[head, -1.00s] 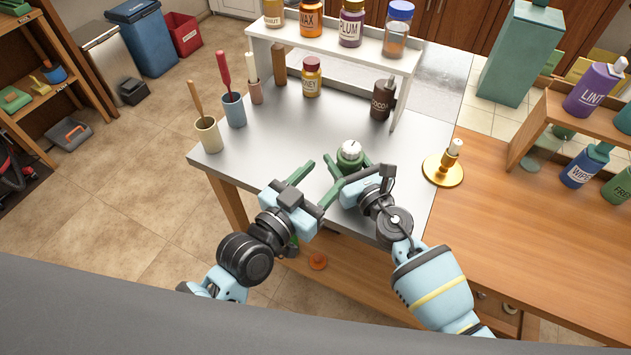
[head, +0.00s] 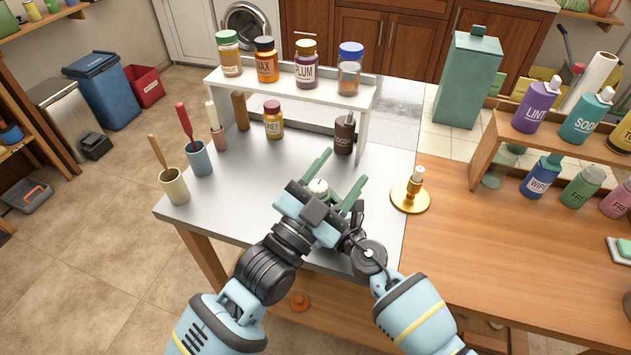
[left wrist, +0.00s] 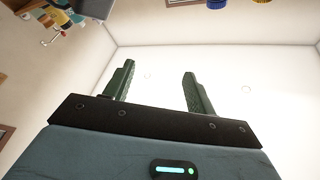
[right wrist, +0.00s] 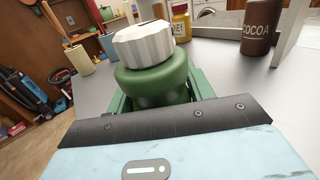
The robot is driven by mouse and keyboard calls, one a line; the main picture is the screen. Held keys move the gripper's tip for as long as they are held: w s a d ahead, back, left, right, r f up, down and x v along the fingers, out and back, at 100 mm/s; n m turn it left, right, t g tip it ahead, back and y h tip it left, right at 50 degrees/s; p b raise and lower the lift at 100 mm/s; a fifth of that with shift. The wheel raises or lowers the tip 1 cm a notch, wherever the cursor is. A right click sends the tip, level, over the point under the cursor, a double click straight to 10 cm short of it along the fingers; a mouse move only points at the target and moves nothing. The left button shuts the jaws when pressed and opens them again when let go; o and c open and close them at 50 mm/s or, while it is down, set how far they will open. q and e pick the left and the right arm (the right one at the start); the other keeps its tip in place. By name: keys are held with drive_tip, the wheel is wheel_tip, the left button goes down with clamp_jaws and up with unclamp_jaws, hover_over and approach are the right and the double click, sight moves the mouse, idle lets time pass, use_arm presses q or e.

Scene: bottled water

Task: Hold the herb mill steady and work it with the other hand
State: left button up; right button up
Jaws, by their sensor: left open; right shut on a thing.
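The herb mill has a round green body (right wrist: 150,85) and a white ribbed cap (right wrist: 143,44), both large in the right wrist view. In the head view only its pale top (head: 318,186) shows, between the left fingers. My right gripper (right wrist: 157,95) is shut on the green body; in the head view its jaws are mostly hidden behind the left hand. My left gripper (head: 342,168) is open with its fingers apart. It overlaps the mill in the head view, but no left finger shows at the cap in the right wrist view. The left wrist view shows its empty fingers (left wrist: 158,72).
A white riser (head: 290,90) with several jars stands at the back of the metal table (head: 250,165). A cocoa bottle (head: 344,134) and a small jar (head: 273,122) stand under it. A brass candlestick (head: 411,194) is to the right, cups (head: 174,186) to the left.

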use_arm(q)
drive_tip(key=s+d+r+m+g+h, duration=0.5)
drive_tip(key=d+r+m+g+h, duration=0.6)
drive_tip(key=m, duration=0.7)
drive_tip(key=s+d+m+g+y, duration=0.1)
drive_tip(key=s+d+m+g, duration=0.45)
drive_tip(key=m+g, duration=0.55)
drive_tip(key=m+t+y, duration=0.5)
drive_tip(key=m+y, duration=1.3)
drive_tip(key=y, duration=0.6)
hover_over(318, 185)
wheel_tip(318, 185, down, 8)
wheel_tip(318, 185, down, 12)
